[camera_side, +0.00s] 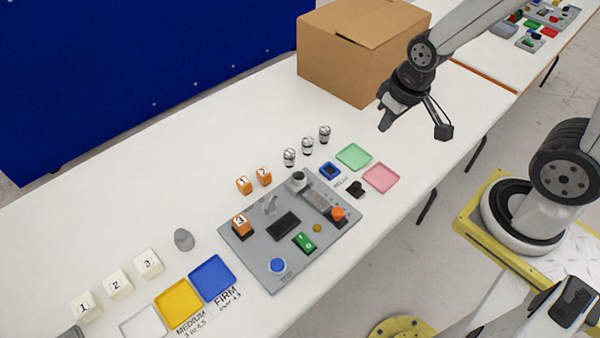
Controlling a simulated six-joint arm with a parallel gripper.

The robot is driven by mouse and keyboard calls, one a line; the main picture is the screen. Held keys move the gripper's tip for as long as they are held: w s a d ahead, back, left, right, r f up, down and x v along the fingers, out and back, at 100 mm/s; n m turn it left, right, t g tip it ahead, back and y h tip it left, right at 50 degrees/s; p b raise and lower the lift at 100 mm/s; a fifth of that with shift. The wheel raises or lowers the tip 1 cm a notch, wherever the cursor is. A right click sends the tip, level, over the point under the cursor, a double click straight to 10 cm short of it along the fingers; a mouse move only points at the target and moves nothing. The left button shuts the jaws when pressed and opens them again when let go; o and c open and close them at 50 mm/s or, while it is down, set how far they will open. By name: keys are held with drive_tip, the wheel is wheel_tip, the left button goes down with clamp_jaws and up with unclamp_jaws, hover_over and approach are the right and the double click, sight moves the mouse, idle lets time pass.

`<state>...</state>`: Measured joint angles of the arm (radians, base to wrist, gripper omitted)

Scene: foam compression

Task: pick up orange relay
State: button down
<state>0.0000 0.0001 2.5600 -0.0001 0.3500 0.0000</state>
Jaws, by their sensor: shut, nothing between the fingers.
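Two orange relays stand side by side on the white table behind the grey panel: one marked 1 (243,185) and one marked 2 (264,176). A third orange relay (241,222), marked 3, sits on the left part of the grey panel (258,251). My gripper (385,121) is in the air above the table, in front of the cardboard box. It is shut and empty, well to the right of all the orange relays and apart from them.
A cardboard box (350,63) stands at the back. Several silver cylinders (307,146) stand behind the panel, with green (354,156) and pink (381,177) trays to its right. White numbered cubes (118,284), a grey knob (184,239), yellow (179,303) and blue (212,277) trays lie left. The back-left table is clear.

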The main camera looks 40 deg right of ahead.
idle(0.3)
drive_tip(key=shift+c, duration=0.6)
unclamp_jaws()
drive_tip(key=m+g+y, duration=0.3)
drive_tip(key=m+y, duration=1)
drive_tip(key=m, duration=0.4)
approach(237, 223)
drive_tip(key=shift+s+a+f, duration=0.2)
drive_tip(key=shift+a+f, duration=0.05)
drive_tip(key=shift+a, duration=0.15)
drive_tip(key=shift+s+a+f, duration=0.2)
drive_tip(key=shift+a, duration=0.2)
drive_tip(key=shift+w+a+f+m+y, duration=0.2)
drive_tip(key=shift+w+f+m+y, duration=0.1)
drive_tip(key=shift+m, duration=0.2)
drive_tip(key=shift+x, duration=3.9)
